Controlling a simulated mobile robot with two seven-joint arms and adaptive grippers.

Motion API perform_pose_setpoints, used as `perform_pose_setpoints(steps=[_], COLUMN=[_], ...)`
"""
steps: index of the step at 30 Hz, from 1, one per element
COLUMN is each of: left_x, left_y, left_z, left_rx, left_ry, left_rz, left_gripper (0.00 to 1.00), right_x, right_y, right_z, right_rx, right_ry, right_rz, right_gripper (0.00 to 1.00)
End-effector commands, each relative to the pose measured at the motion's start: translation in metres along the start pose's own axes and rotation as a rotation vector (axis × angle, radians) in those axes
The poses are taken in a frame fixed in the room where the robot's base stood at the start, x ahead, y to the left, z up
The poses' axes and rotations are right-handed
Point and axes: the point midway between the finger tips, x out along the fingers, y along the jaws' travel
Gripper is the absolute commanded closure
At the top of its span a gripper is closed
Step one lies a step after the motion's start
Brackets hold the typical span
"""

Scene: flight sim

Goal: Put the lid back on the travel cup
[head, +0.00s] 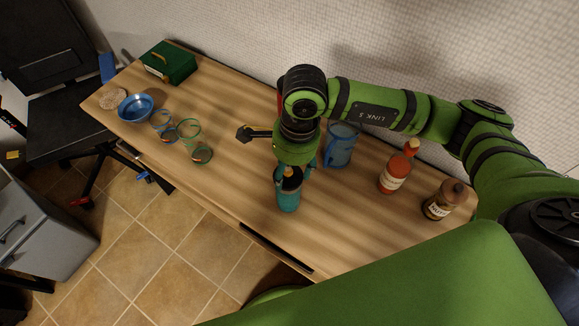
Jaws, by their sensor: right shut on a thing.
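The teal travel cup (288,200) stands upright near the front edge of the wooden table, at the middle of the head view. My right gripper (292,174) points down directly over the cup and is shut on the dark lid (291,183). The lid is at the cup's mouth in the picture. The gripper hides part of it, and I cannot tell whether it touches the rim. My left gripper is not in view.
A blue pitcher (340,147), a red sauce bottle (394,176) and a brown jar (440,205) stand to the right. Farther left are wire-like glasses (190,130), a blue bowl (135,107) and a green box (169,65).

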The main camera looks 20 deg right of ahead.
Motion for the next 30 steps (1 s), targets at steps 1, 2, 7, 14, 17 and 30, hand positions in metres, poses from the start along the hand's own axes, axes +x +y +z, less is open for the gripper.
perform_pose_setpoints(steps=[1, 2, 7, 14, 17, 30], left_x=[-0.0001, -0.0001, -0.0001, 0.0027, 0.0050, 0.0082], left_y=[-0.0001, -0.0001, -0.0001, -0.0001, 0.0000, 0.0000], left_z=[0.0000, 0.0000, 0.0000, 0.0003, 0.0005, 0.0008], left_rx=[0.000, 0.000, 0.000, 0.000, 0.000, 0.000], left_ry=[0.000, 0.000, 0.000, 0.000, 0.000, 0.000], left_rz=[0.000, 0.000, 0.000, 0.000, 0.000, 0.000], left_gripper=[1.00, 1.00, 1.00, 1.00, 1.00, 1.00], right_x=[-0.0003, -0.0003, -0.0002, 0.0006, 0.0008, -0.0001], right_y=[-0.0002, -0.0001, -0.0002, -0.0004, -0.0005, -0.0005], right_z=[-0.0001, -0.0001, -0.0002, -0.0003, -0.0004, -0.0004], right_rx=[0.000, 0.000, 0.000, 0.000, 0.000, 0.000], right_ry=[0.000, 0.000, 0.000, 0.000, 0.001, 0.001], right_rz=[-0.001, 0.000, -0.001, -0.001, -0.001, -0.001], right_gripper=[0.62, 0.62, 0.62, 0.62, 0.62, 0.62])
